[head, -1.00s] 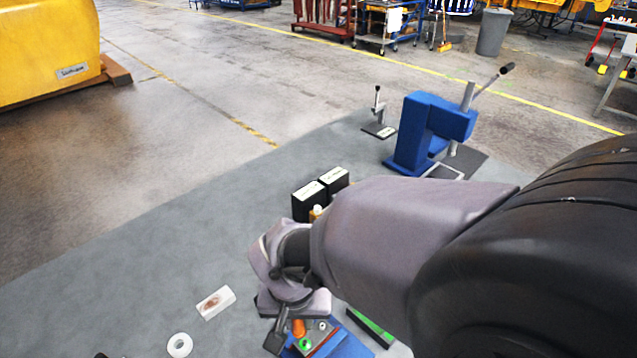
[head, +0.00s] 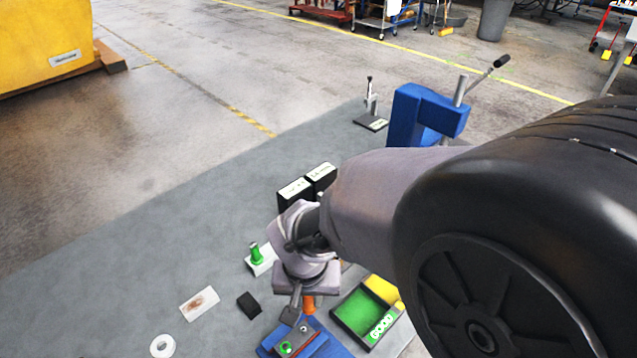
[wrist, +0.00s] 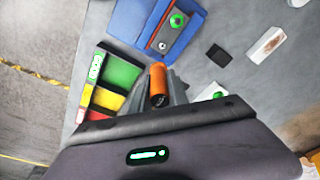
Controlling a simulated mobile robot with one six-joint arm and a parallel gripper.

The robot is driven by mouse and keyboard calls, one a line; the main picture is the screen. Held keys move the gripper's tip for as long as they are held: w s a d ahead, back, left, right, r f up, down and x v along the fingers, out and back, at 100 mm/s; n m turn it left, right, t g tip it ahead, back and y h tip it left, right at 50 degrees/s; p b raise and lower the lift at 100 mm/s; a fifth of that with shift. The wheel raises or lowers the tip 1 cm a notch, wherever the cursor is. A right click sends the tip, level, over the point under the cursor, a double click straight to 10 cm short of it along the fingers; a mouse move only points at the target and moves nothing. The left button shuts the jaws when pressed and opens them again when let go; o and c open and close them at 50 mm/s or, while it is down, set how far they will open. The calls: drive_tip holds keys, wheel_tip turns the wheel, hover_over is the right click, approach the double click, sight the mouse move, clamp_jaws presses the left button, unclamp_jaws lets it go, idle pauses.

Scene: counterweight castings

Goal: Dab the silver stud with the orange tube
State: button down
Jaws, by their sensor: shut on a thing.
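My gripper (wrist: 160,93) is shut on the orange tube (wrist: 158,78), which also shows below the jaws in the head view (head: 308,303). In the head view the silver stud (head: 304,328) is small, just below the tube.
A tray with green, yellow and red compartments (head: 338,316) lies right of the block. A white block with a green peg (head: 256,255), a black pad (head: 249,304), a stained white slab (head: 199,303) and a white ring (head: 162,346) lie left. Black boxes (head: 293,192) stand behind.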

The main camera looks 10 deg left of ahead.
sight(306, 310)
drive_tip(key=shift+s+a, duration=0.4)
drive_tip(key=shift+s, duration=0.05)
drive_tip(key=shift+w+d+f+b, duration=0.15)
drive_tip(key=shift+w+f+b, duration=0.1)
drive_tip(key=shift+b, duration=0.15)
wheel_tip(306, 310, down, 4)
drive_tip(key=b, duration=0.4)
drive_tip(key=shift+s, duration=0.1)
drive_tip(key=shift+r+b, duration=0.1)
drive_tip(key=shift+b, duration=0.2)
idle(0.5)
drive_tip(key=shift+f+b, duration=0.95)
idle(2.0)
drive_tip(key=shift+s, duration=0.1)
drive_tip(key=shift+r+p, duration=2.4)
drive_tip(key=shift+r, duration=0.75)
drive_tip(key=shift+f, duration=0.1)
